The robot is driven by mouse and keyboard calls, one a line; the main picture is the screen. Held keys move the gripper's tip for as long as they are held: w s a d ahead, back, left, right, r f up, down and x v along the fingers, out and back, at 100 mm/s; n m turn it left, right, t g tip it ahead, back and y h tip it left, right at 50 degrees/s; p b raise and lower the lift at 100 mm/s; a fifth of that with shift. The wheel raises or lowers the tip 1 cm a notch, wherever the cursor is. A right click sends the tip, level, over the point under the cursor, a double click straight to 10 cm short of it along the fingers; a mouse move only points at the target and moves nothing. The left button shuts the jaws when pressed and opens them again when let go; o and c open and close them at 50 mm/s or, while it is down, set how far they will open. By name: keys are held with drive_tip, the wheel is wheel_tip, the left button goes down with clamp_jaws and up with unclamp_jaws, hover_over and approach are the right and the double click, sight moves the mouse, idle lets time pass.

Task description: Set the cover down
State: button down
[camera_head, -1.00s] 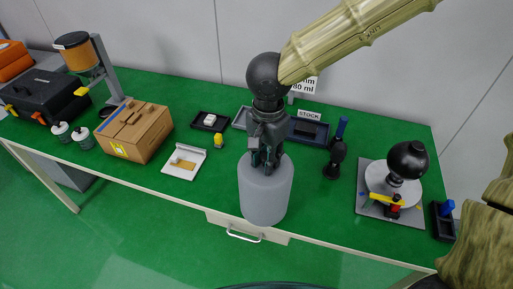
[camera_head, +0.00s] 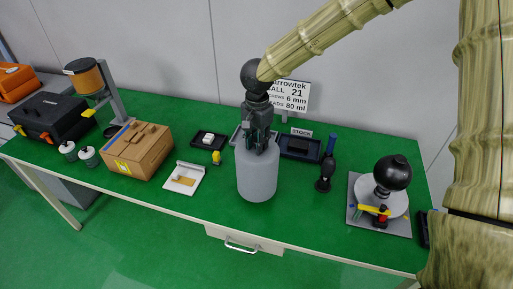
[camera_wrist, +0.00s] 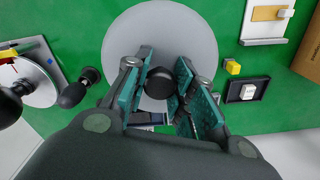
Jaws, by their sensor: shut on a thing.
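The cover is a grey cylinder (camera_head: 257,178) with a flat round top (camera_wrist: 190,35) and a black knob (camera_wrist: 159,83) at its centre. My gripper (camera_head: 258,143) is above it, pointing down, with its teal-padded fingers on both sides of the knob. In the wrist view my gripper (camera_wrist: 160,92) is shut on the knob. The cover hangs upright over the middle of the green table (camera_head: 330,215). Its bottom edge is near the table surface; I cannot tell whether it touches. What is beneath or inside it is hidden.
A cardboard box (camera_head: 140,152) and a white tray (camera_head: 184,178) stand to the left. Behind are a dark STOCK tray (camera_head: 300,148) and a sign (camera_head: 290,95). A black-handled tool (camera_head: 325,170) and a grey plate with a turntable (camera_head: 380,215) are to the right.

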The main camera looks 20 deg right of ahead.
drive_tip(key=f, duration=0.2)
drive_tip(key=shift+w+f+p, duration=0.35)
drive_tip(key=shift+s+f, duration=0.1)
drive_tip(key=shift+f, duration=0.2)
drive_tip(key=shift+s+a, duration=0.1)
drive_tip(key=shift+s, duration=0.15)
drive_tip(key=shift+w+f, duration=0.15)
drive_tip(key=shift+f, duration=0.1)
drive_tip(key=c, duration=1.2)
unclamp_jaws()
drive_tip(key=shift+r, duration=0.1)
wheel_tip(320, 180, up, 12)
drive_tip(key=shift+r+b, duration=0.1)
drive_tip(key=shift+b, duration=1)
